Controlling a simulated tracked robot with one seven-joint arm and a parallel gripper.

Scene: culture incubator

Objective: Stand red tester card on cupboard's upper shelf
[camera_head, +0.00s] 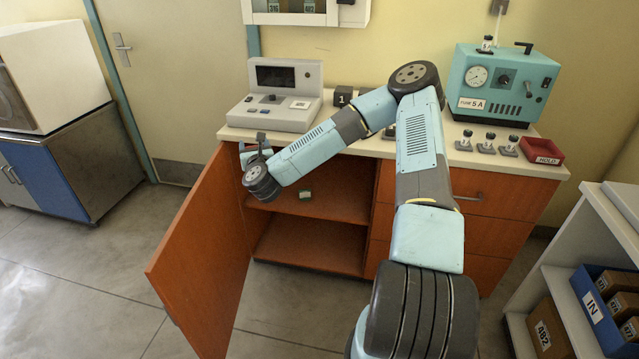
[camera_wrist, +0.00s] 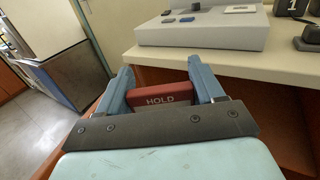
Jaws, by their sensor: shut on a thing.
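My gripper (camera_wrist: 162,78) is shut on a red card marked HOLD (camera_wrist: 163,100), seen between the two blue fingers in the wrist view. In the head view my gripper (camera_head: 256,146) is at the counter's front left edge, above the open cupboard. The card cannot be made out there. The cupboard's orange door (camera_head: 200,255) is swung open to the left. Its upper shelf (camera_head: 335,203) carries a small greenish block (camera_head: 305,195); my wrist hides the shelf's left part. A lower floor (camera_head: 310,245) looks bare.
Drawers (camera_head: 490,220) are right of the cupboard. Floor is clear at left.

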